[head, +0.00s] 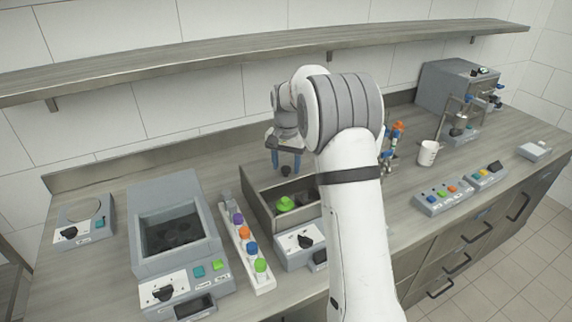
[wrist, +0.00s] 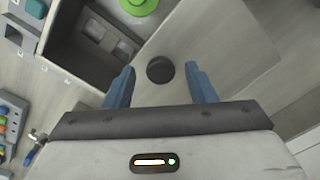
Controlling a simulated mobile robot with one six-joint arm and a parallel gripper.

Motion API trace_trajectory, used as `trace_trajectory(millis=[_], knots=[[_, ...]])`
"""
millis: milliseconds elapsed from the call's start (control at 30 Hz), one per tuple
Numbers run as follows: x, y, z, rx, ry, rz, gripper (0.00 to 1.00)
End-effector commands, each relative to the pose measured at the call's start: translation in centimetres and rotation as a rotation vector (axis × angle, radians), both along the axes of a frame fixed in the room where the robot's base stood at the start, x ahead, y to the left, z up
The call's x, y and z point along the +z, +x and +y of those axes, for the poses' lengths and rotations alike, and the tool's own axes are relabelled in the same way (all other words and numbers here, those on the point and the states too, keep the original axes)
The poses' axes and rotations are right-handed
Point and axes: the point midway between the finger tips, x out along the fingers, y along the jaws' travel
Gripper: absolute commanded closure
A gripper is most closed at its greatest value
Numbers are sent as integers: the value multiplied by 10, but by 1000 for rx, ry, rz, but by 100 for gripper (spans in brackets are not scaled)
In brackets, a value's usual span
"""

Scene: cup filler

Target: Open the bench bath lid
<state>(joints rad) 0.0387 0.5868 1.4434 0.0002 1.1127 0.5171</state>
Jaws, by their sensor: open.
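The bench bath appears to be the grey box (head: 258,207) in the middle of the bench, partly hidden by my arm. Part of its inside is uncovered, and a green object (head: 285,204) shows there. In the wrist view, a flat grey lid panel (wrist: 215,50) with a round black knob (wrist: 160,69) lies beside the open inside of the box (wrist: 72,45). My gripper (head: 286,163) is open, its blue fingers either side of the knob with gaps showing. Whether the lid rests on the box rim I cannot tell.
Left of the bath stand a rack of coloured caps (head: 244,240), a grey basin unit (head: 136,238) with dark contents, and a small scale (head: 85,225). Button boxes (head: 443,198), a white cup (head: 428,153) and a machine (head: 445,88) stand right. A shelf (head: 220,58) runs above.

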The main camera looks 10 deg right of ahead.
Motion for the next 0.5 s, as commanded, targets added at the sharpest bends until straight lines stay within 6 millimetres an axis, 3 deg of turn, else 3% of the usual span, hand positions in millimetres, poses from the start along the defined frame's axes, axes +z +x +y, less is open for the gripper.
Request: trace_trajectory(millis=[300,500], knots=[[51,1,0,-1,0,-4,50],[71,1,0,0,0,-2,50]])
